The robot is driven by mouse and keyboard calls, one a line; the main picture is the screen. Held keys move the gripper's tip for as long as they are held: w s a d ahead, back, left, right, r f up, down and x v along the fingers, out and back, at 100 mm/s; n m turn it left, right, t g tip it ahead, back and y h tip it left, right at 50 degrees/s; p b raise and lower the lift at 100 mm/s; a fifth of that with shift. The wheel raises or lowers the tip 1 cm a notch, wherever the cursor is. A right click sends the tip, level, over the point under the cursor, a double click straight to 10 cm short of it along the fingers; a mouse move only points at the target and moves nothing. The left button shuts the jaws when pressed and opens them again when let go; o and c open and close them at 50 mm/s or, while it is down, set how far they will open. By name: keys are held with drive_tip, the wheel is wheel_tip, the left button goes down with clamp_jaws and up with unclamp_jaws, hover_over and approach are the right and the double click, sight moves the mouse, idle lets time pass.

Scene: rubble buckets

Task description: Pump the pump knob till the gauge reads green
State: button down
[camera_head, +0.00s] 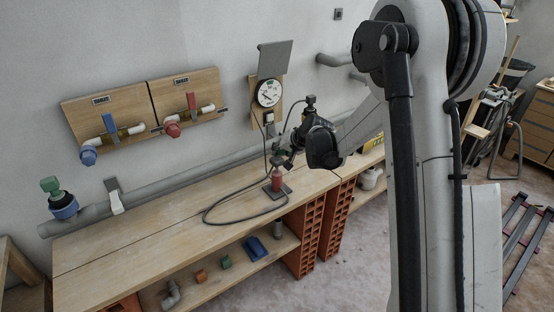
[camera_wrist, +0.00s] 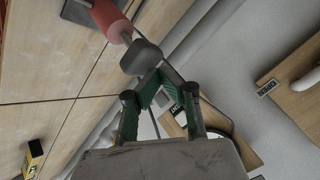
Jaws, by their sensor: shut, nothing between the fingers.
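The pump (camera_head: 277,182) has a red cylinder on a dark base plate and stands on the wooden bench. In the wrist view the red cylinder (camera_wrist: 106,17) is at the top left, with the dark grey pump knob (camera_wrist: 141,57) at its end. My gripper (camera_head: 286,156) is over the pump and hides part of its top. In the wrist view my gripper (camera_wrist: 158,78) has its green fingertips together right at the knob, nothing between them; I cannot tell if they touch it. The round white gauge (camera_head: 268,93) hangs on the wall; its needle is too small to read surely.
A black hose (camera_head: 209,220) loops over the bench (camera_head: 150,225). Two wall boards carry a blue valve (camera_head: 109,124) and a red valve (camera_head: 191,102). A grey pipe (camera_head: 155,190) runs along the wall behind the bench. The bench's left part is clear.

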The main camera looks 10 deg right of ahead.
sight(278, 159)
drive_tip(key=shift+f+b, duration=1.55)
drive_tip(key=shift+f, duration=0.3)
idle(1.7)
drive_tip(key=shift+r, duration=0.15)
idle(0.3)
drive_tip(key=shift+r+p, duration=1.05)
drive_tip(key=shift+r, duration=1.05)
drive_tip(key=shift+r, duration=0.1)
drive_tip(key=shift+r+p, duration=1.15)
drive_tip(key=shift+r, duration=1.25)
